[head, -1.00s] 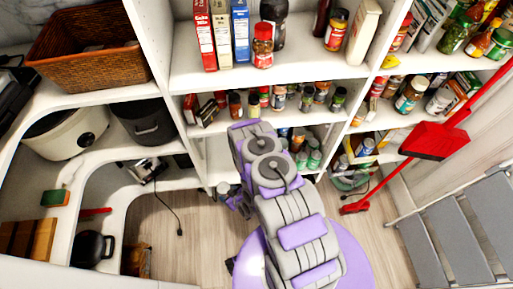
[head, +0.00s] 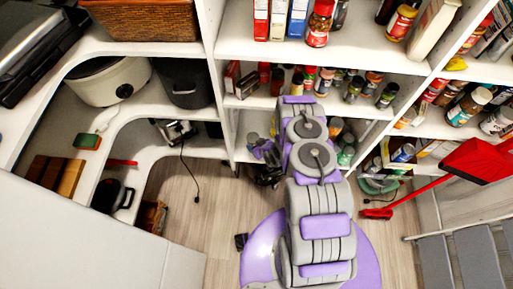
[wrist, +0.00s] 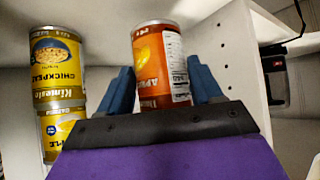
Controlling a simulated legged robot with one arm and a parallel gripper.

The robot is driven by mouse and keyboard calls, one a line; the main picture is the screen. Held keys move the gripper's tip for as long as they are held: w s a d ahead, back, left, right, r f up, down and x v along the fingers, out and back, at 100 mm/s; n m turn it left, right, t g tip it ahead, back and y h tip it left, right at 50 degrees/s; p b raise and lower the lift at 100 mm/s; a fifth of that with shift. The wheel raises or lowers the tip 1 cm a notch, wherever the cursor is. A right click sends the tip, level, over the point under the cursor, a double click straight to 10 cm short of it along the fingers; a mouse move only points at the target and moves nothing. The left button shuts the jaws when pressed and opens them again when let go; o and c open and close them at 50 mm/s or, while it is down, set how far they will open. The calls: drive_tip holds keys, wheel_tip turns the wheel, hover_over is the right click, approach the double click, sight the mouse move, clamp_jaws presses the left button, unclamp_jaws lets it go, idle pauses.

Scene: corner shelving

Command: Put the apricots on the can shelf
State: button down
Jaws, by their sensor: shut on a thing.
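The apricots can (wrist: 162,62), orange with a white label panel, is upright between the two blue fingers of my gripper (wrist: 160,82) in the wrist view. My gripper is shut on it. In the head view my gripper (head: 264,158) is at the lower shelf opening, left of my arm. The apricots can cannot be made out there.
A white upright panel (wrist: 235,55) is close to the right of the can in the wrist view. In the head view, several jars (head: 317,22) fill the shelves above. Open wood floor (head: 195,215) lies at left.

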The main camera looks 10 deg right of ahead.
drive_tip(key=shift+w+d, duration=0.2)
drive_tip(key=shift+w, duration=0.1)
wheel_tip(320, 180, down, 4)
drive_tip(key=shift+d+r+b, duration=0.1)
drive_tip(key=shift+b, duration=0.6)
drive_tip(key=shift+w+r, duration=0.1)
drive_tip(key=shift+c, duration=0.9)
unclamp_jaws()
